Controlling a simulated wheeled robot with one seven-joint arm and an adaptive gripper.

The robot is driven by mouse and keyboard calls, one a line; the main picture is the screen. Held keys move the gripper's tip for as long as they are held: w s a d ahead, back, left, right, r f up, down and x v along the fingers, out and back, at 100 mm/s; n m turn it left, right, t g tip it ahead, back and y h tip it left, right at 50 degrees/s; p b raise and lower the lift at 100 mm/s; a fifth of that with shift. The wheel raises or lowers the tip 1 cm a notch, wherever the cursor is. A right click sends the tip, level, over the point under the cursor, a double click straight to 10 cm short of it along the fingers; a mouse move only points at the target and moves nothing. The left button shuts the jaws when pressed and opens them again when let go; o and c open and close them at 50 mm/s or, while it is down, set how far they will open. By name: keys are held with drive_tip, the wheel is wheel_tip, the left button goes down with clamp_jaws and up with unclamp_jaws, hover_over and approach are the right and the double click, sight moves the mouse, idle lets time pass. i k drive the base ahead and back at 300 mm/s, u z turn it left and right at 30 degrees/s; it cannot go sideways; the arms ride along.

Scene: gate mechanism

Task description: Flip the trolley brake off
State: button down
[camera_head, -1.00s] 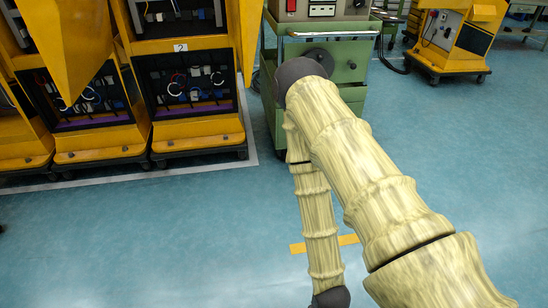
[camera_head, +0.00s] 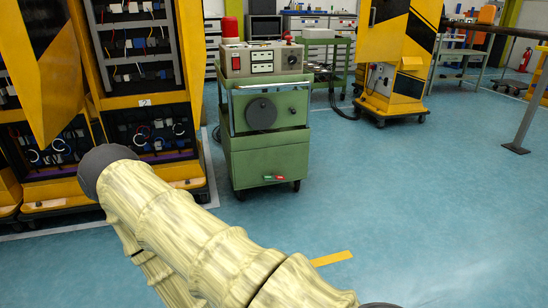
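A green trolley (camera_head: 266,158) stands on the blue floor near the middle of the head view. It carries a grey control box with a red lamp and has a round dark disc on its front. Near its bottom front edge are a small green and a small red piece (camera_head: 273,178); which one belongs to the brake, and its state, I cannot tell. Dark castors show below. My arm crosses the lower left, in front of the trolley and apart from it in the picture. My gripper is not in view.
Yellow cabinets (camera_head: 140,95) with open wiring bays stand at the left. A yellow and black machine (camera_head: 392,100) on castors stands behind right, with a cable on the floor. A metal rail post (camera_head: 528,105) stands at the far right. The floor (camera_head: 420,200) right of the trolley is clear.

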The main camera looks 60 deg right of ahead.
sight(265, 177)
drive_tip(key=z, duration=0.1)
drive_tip(key=i, duration=0.9)
drive_tip(key=z, duration=0.85)
drive_tip(key=i, duration=1)
drive_tip(key=z, duration=1.2)
drive_tip(key=i, duration=0.25)
drive_tip(key=z, duration=0.35)
